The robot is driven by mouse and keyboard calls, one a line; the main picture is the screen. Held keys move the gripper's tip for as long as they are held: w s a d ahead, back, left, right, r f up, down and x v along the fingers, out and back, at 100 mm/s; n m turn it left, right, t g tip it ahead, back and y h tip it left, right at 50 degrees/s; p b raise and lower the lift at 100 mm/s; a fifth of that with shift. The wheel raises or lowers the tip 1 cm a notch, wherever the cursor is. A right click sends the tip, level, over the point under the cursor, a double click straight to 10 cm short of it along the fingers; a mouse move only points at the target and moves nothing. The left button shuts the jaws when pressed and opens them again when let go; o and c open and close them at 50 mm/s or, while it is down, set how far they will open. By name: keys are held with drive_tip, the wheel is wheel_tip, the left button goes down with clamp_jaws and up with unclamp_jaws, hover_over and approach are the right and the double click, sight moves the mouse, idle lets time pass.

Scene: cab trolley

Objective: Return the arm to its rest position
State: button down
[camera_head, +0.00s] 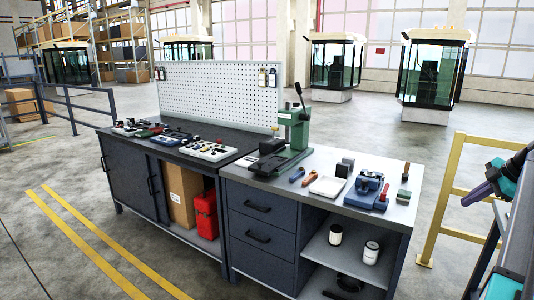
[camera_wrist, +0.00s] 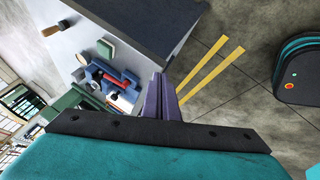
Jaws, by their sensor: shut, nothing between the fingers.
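My gripper (camera_head: 474,197) is at the right edge in the head view, with its purple fingers pointing left and slightly down. It is in the air to the right of the workbench, near the yellow rail. In the wrist view the purple fingers of my gripper (camera_wrist: 160,90) are pressed together with nothing between them. Part of my arm, dark and teal, shows behind the gripper; the rest is cut off by the picture's edge.
The workbench (camera_head: 400,212) carries a green press (camera_head: 296,130), a blue vise (camera_head: 367,184) and small tools. A yellow rail (camera_head: 446,190) stands at its right. The wrist view shows the blue vise (camera_wrist: 122,78) and yellow floor lines (camera_wrist: 208,66). Open floor lies at the front left.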

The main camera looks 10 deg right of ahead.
drive_tip(key=w+a+f+n+g+y, duration=0.15)
drive_tip(key=w+a+f, duration=0.35)
drive_tip(key=a+f, duration=0.5)
drive_tip(key=w+a+f+n+g+y, duration=0.1)
drive_tip(key=w+a+f+g+y, duration=0.1)
drive_tip(key=w+a+f, duration=0.55)
drive_tip(key=s+a+f+g, duration=0.2)
drive_tip(key=s+a+f, duration=0.2)
drive_tip(key=a+f, duration=0.9)
drive_tip(key=s+a+f+g, duration=0.2)
drive_tip(key=s+a+f, duration=0.2)
drive_tip(key=a+f, duration=0.9)
drive_tip(key=s+a+f+m+g+h, duration=0.1)
drive_tip(key=s+a+f+g, duration=0.1)
drive_tip(key=s+a+f, duration=0.65)
drive_tip(key=s+a+f+m+g+h, duration=0.1)
drive_tip(key=s+a+f+m+g, duration=0.1)
drive_tip(key=s+a+f, duration=0.6)
drive_tip(key=s+d+f+m+h, duration=0.1)
drive_tip(key=s+f+m+h, duration=0.1)
drive_tip(key=s+m, duration=0.4)
drive_tip(key=s+d+f+m+h, duration=0.1)
drive_tip(key=s+f+m, duration=0.4)
drive_tip(key=s, duration=1.1)
drive_tip(key=shift+s+d+m+h, duration=0.15)
drive_tip(key=shift+s+m+h, duration=0.3)
drive_tip(key=shift+m, duration=0.6)
